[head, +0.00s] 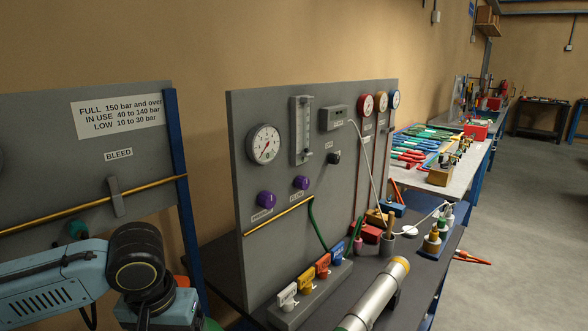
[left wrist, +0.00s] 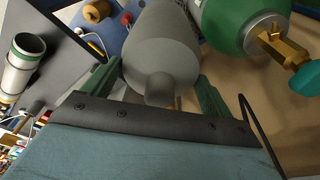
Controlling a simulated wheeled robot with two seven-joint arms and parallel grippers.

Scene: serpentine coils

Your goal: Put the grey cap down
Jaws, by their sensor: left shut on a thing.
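The grey cap (left wrist: 160,48) is a smooth, rounded grey body with a short knob, large in the left wrist view. My left gripper (left wrist: 158,72) is shut on it, with one green finger on each side. The far end of the cap reaches the top edge, and I cannot tell whether it touches anything there. In the head view my left arm comes in at the lower left, and neither its fingers nor the cap can be made out. My right gripper is in neither view.
A green cylinder (left wrist: 240,22) with a brass valve (left wrist: 275,45) and teal handwheel is close to the cap's right. A silver cylinder (head: 376,298) lies on the dark bench (head: 420,262). A grey gauge panel (head: 250,195) stands behind it, with colored tags along its foot.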

